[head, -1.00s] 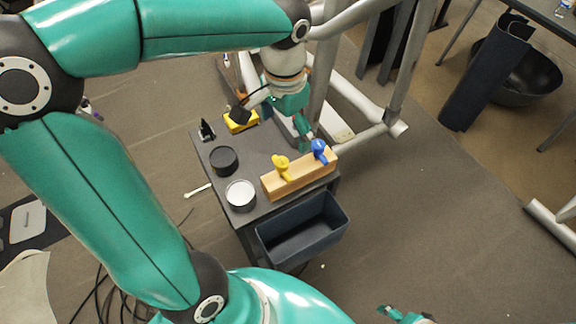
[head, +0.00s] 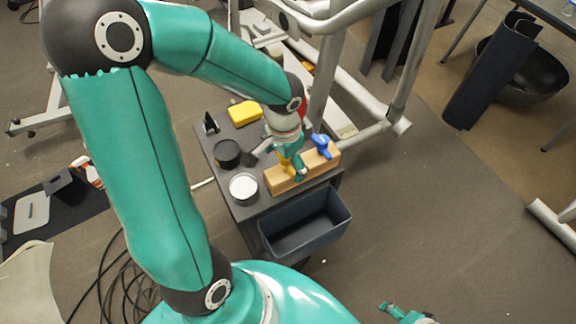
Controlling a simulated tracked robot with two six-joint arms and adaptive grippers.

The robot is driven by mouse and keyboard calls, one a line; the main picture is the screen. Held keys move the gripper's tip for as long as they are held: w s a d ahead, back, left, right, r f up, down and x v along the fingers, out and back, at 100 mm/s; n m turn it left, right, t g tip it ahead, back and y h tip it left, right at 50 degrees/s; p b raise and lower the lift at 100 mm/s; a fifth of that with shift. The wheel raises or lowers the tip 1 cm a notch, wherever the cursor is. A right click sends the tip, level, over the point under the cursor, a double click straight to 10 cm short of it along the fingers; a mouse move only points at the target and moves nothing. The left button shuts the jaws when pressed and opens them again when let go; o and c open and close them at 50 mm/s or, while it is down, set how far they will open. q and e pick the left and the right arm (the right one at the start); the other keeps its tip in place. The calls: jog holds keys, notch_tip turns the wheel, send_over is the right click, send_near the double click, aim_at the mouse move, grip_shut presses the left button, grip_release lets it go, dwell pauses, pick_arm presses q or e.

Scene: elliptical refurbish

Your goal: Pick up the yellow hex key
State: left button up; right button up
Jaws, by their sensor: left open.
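The yellow hex key (head: 284,160) stands in the wooden block (head: 316,169) on the small dark cart. A blue-handled hex key (head: 321,145) stands in the same block, to its right. My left gripper (head: 297,170) is open and over the block, right at the yellow hex key, and partly covers it. I cannot tell whether the fingers touch the key. Part of my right gripper (head: 392,310) shows at the bottom edge, far from the cart; its jaws are too small and cut off to judge.
On the cart top (head: 222,190) are a black round container (head: 227,154), a white-filled round tin (head: 243,187), a yellow object (head: 245,112) and a small black item (head: 210,124). An empty dark bin (head: 306,225) hangs at the cart's front. Grey frame tubes stand close behind.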

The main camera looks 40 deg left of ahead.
pick_arm(q)
jog(key=shift+f, duration=0.6)
jog(key=c, duration=1.1)
jog(key=shift+r, duration=0.15)
notch_tip(320, 180, up, 20)
jog(key=shift+f+p, duration=0.1)
jog(key=shift+p, duration=0.35)
